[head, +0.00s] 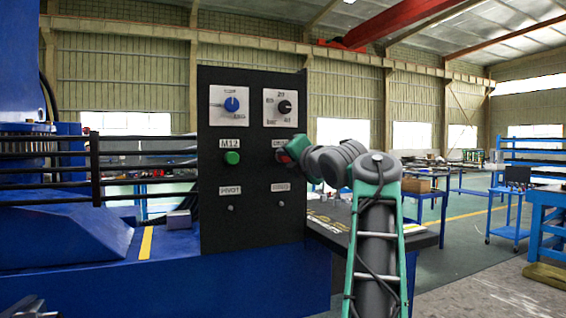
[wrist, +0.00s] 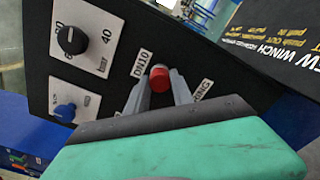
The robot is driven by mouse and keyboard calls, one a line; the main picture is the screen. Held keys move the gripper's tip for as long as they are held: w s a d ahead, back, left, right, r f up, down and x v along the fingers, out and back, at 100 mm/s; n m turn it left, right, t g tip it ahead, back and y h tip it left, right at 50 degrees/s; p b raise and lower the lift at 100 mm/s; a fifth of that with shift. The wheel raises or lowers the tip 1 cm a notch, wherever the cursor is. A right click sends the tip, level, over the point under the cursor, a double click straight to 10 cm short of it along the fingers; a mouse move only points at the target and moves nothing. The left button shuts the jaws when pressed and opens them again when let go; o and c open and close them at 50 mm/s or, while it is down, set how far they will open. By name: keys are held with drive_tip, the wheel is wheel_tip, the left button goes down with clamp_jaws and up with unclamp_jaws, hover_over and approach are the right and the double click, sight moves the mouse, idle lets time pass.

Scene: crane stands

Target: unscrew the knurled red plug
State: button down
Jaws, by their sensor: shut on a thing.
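The red plug (wrist: 160,78) sits on the black panel under a label reading DN10 in the wrist view. My gripper (wrist: 158,88) has its two grey fingers on either side of the plug and is shut on it. In the head view my gripper (head: 286,156) is at the right side of the black panel (head: 250,215), and its own body hides most of the plug. Whether the plug has turned cannot be told.
The panel also carries a green plug (head: 232,157), a blue knob (head: 232,104), a black knob (head: 285,107) and two small toggles below. Dark rails (head: 100,165) run to the left. Blue tables (head: 420,190) stand further back on the right.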

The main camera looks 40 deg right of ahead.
drive_tip(key=shift+f+n+b, duration=0.3)
drive_tip(key=shift+n+b, duration=0.35)
drive_tip(key=shift+n, duration=0.55)
drive_tip(key=n, duration=0.2)
drive_tip(key=shift+r+n, duration=0.2)
drive_tip(key=shift+n, duration=0.2)
drive_tip(key=c, duration=1)
unclamp_jaws()
drive_tip(key=shift+r, duration=0.1)
drive_tip(key=shift+c, duration=0.2)
drive_tip(key=shift+c, duration=0.7)
